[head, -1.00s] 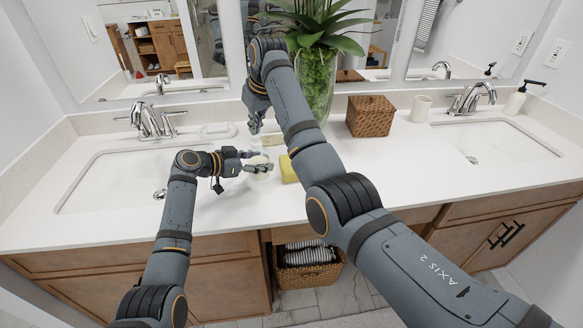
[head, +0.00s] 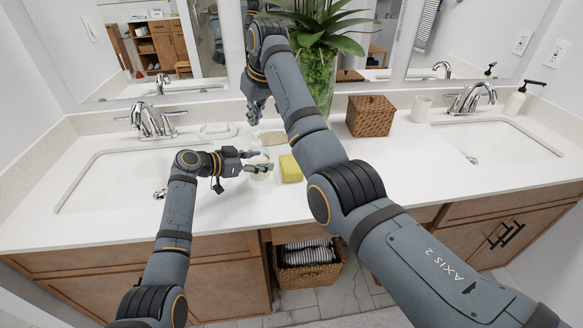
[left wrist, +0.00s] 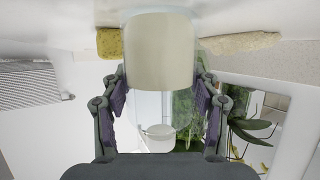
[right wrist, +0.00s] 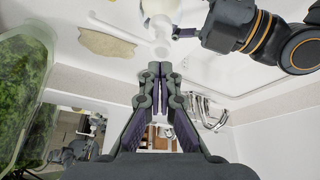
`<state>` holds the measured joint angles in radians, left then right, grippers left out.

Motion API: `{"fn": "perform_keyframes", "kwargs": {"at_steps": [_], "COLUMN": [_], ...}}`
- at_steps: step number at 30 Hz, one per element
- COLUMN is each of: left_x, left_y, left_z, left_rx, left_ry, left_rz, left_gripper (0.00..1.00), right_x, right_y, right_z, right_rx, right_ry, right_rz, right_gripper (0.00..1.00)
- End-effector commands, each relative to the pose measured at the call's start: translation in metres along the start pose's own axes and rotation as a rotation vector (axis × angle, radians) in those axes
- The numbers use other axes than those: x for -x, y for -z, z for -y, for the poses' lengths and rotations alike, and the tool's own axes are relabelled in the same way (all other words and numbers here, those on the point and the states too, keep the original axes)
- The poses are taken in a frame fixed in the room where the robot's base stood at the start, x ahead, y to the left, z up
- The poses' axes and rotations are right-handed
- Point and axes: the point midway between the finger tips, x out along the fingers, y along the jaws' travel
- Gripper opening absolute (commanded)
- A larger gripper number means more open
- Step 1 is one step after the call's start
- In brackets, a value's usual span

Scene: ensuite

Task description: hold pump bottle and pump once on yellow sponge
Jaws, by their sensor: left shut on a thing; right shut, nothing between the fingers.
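The pump bottle is a cream cylinder (left wrist: 160,55) with a clear part on top, upright on the counter. My left gripper (head: 262,162) is shut around it, with one finger on each side in the left wrist view. The yellow sponge (head: 291,168) lies on the counter just right of the bottle; it also shows in the left wrist view (left wrist: 110,43). My right gripper (head: 254,118) is shut and empty above and behind the bottle. In the right wrist view its closed fingertips (right wrist: 160,70) are apart from the whitish pump top (right wrist: 161,32).
A beige flat pad (head: 272,138) lies behind the bottle. A glass vase with a plant (head: 317,85) stands close to my right arm. A wicker box (head: 370,116) and a cup (head: 420,108) stand further right. A basin (head: 110,182) lies left.

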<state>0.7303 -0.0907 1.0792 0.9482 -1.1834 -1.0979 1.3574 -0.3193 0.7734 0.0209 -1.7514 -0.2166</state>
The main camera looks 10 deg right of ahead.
Motion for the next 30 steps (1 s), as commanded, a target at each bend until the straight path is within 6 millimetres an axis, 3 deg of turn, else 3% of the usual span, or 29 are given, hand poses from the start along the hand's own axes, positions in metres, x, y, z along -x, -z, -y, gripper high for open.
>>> {"fn": "perform_keyframes", "kwargs": {"at_steps": [15, 30], "left_x": [0.000, 0.000], "left_y": [0.000, 0.000], "left_z": [0.000, 0.000], "left_rx": [0.000, 0.000], "left_ry": [0.000, 0.000], "left_rz": [0.000, 0.000], "left_gripper": [0.13, 0.13], "right_x": [0.052, 0.054], "right_y": [0.022, 0.023], "right_z": [0.000, 0.000], "right_rx": [0.001, 0.000], "right_ry": [-0.001, 0.000], "right_rz": [-0.001, -0.001], "right_gripper": [0.00, 0.00]}}
